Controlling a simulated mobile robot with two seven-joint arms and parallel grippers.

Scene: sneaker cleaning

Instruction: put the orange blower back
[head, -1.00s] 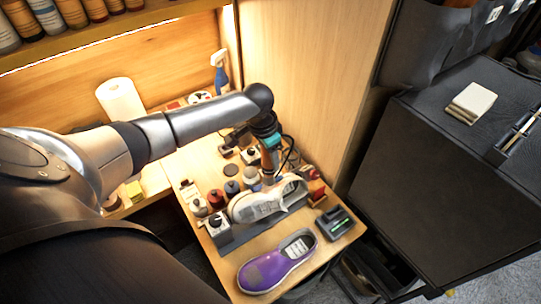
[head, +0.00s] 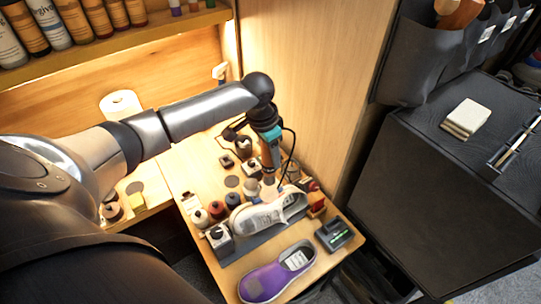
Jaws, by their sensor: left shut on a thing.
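My left gripper (head: 268,172) points down over the crowded back part of the wooden table, just behind the white sneaker (head: 262,216). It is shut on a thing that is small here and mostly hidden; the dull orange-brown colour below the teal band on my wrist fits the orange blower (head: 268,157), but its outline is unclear. I cannot tell whether the thing touches the table or the items around it. No other orange blower is clear in view. My right gripper is not in view.
Several small bottles (head: 217,209) stand left of the white sneaker. A purple shoe (head: 268,281) lies at the table's front, with a dark device (head: 334,235) to its right. A wooden side panel (head: 310,80) rises behind right. A paper roll (head: 121,105) stands back left.

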